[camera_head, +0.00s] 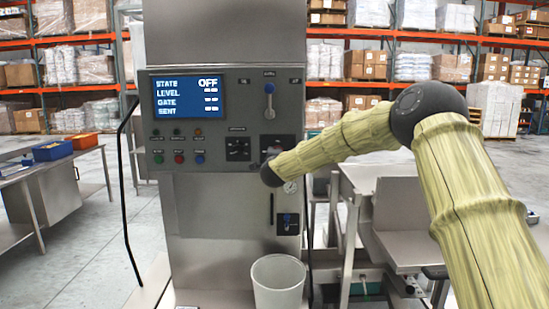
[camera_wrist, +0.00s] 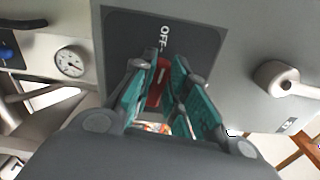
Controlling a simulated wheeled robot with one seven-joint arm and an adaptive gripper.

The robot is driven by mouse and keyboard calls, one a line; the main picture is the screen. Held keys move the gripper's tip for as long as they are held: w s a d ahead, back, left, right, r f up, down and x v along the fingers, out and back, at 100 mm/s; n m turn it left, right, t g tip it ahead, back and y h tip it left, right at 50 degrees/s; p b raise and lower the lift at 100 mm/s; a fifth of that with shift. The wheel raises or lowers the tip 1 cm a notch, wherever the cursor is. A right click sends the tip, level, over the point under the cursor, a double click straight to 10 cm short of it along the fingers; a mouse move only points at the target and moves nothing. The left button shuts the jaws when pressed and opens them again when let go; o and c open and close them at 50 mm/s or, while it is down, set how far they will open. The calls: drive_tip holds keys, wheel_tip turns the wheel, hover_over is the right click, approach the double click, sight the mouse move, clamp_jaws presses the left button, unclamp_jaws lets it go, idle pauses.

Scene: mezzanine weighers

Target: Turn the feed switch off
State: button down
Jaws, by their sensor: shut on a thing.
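The feed machine's grey control panel (camera_head: 225,120) faces me in the head view, and its blue screen (camera_head: 188,97) reads STATE OFF. In the wrist view, the red switch handle (camera_wrist: 154,88) stands on a dark plate (camera_wrist: 125,45) and points along toward the word OFF. My gripper (camera_wrist: 162,85) has its teal fingers on either side of the red handle, shut on it. In the head view my wrist reaches the panel's lower right, and the fingers and handle are mostly hidden there.
A pale lever (camera_wrist: 277,80) and a round gauge (camera_wrist: 71,61) sit either side of the plate in the wrist view. Another dark switch (camera_head: 237,149) and coloured buttons (camera_head: 179,159) are left of my wrist. A white bin (camera_head: 278,287) stands below.

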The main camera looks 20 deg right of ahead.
drive_tip(key=shift+f+n, duration=0.15)
drive_tip(key=shift+n, duration=0.45)
drive_tip(key=c, duration=1.4)
unclamp_jaws()
drive_tip(key=shift+s, duration=0.1)
drive_tip(key=v, duration=1.2)
